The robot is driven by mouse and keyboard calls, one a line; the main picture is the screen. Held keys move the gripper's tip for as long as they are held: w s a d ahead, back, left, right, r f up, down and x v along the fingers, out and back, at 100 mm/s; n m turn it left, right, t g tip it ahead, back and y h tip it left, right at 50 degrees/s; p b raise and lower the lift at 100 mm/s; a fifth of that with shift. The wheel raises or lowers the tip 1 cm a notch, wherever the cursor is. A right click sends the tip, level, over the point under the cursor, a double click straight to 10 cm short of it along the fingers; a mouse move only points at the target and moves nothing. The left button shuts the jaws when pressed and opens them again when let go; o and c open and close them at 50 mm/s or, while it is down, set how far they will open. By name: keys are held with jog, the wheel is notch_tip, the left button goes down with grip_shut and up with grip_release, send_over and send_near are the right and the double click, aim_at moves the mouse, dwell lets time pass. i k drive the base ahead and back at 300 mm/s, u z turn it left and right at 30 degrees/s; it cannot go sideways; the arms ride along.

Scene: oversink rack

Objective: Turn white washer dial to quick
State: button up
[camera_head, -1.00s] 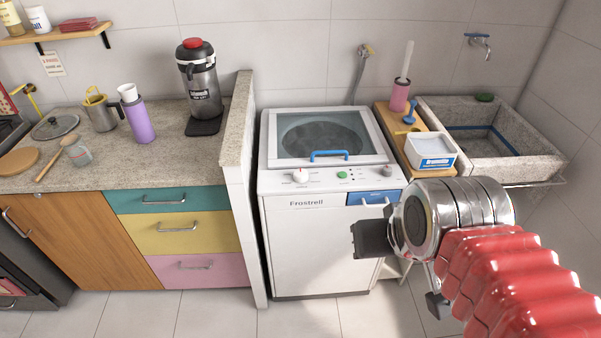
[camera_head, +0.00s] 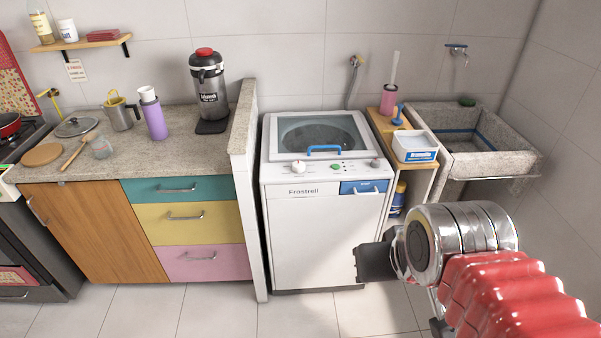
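The white washer (camera_head: 318,235), labelled Frostrell, stands in the middle between the counter and the sink. A white dial (camera_head: 298,167) with a red mark sits at the left of its front control strip. A second, greyer knob (camera_head: 375,163) sits at the strip's right end. The print around the dial is too small to read. My gripper (camera_head: 374,262) is at the lower right, in front of the washer's lower right side and well below the dial. It appears clear of the dial.
A blue detergent drawer (camera_head: 363,187) and a blue lid handle (camera_head: 325,149) are on the washer. A wooden shelf (camera_head: 421,178) with a white box (camera_head: 414,146) and a stone sink (camera_head: 488,163) stand right. A tiled wall end (camera_head: 240,190) borders the washer's left. The floor in front is clear.

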aim_at(298, 167)
jog(key=k, duration=0.8)
jog(key=u, duration=0.3)
jog(key=i, duration=0.55)
jog(key=u, duration=0.75)
jog(key=i, duration=1.55)
jog(key=z, duration=0.75)
jog(key=i, duration=0.45)
jog(key=z, duration=0.2)
